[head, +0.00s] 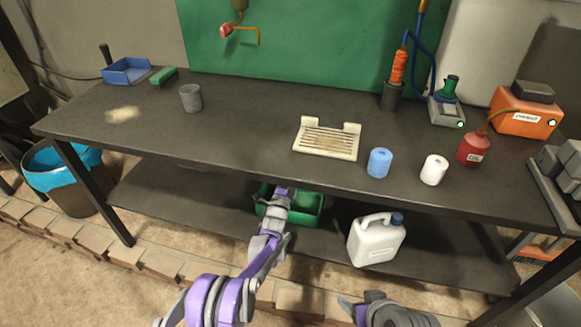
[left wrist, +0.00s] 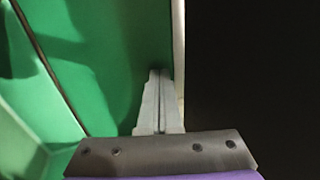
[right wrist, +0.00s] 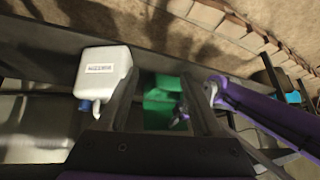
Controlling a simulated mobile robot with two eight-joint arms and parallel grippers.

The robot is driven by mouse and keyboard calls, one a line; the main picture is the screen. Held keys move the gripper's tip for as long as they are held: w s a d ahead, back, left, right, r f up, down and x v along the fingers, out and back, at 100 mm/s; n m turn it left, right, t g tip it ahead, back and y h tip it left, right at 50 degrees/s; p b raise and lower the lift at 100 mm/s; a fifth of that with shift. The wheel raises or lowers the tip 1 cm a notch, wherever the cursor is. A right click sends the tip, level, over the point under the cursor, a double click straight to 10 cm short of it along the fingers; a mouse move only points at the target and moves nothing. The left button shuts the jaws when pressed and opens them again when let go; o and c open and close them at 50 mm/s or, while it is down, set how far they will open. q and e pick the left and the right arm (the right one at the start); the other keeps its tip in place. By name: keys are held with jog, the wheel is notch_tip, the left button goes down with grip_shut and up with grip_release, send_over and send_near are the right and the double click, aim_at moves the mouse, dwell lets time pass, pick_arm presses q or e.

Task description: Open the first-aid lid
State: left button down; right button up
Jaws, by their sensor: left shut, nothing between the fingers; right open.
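The green first-aid box (head: 313,203) sits on the lower shelf under the workbench, partly hidden by my left arm and the bench edge. It also shows in the right wrist view (right wrist: 160,112). In the left wrist view, green surfaces (left wrist: 105,60) fill the left half, with a dark seam between them and a pale strip on the right. I cannot tell how the lid stands. My left gripper (left wrist: 157,75) is shut and empty, close against the green surface; whether it touches is unclear. My right gripper (right wrist: 168,85) is open and empty, in front of the shelf.
A white jug (head: 376,240) with a blue cap stands on the shelf right of the box. The benchtop (head: 240,130) overhangs the shelf. A bin (head: 65,178) with a blue liner stands at the left. The shelf left of the box is clear.

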pick_arm(q)
jog(key=w, duration=0.1)
jog(key=r+g, duration=0.1)
jog(key=w+d+g+p, duration=0.1)
jog(key=shift+w+r+y, duration=0.25)
jog(key=shift+w+y, duration=0.1)
jog(key=shift+y, duration=0.05)
jog(key=shift+w+d+r+g, duration=0.1)
jog(key=shift+w+d+g, duration=0.05)
jog(key=shift+w+g, duration=0.4)
jog(key=shift+w+d+r+g, duration=0.1)
jog(key=shift+w+d+g, duration=0.05)
jog(key=shift+w+g, duration=0.35)
jog(key=shift+w+d+y, duration=0.1)
jog(key=shift+w+y, duration=0.2)
jog(key=shift+x, duration=0.9)
pick_arm(e)
jog(key=s+d+f+g+h, duration=0.1)
jog(key=s+g, duration=0.1)
jog(key=s, duration=0.3)
jog(key=shift+s+d, duration=0.35)
jog(key=shift+d, duration=0.05)
pick_arm(q)
jog(key=shift+s, duration=0.1)
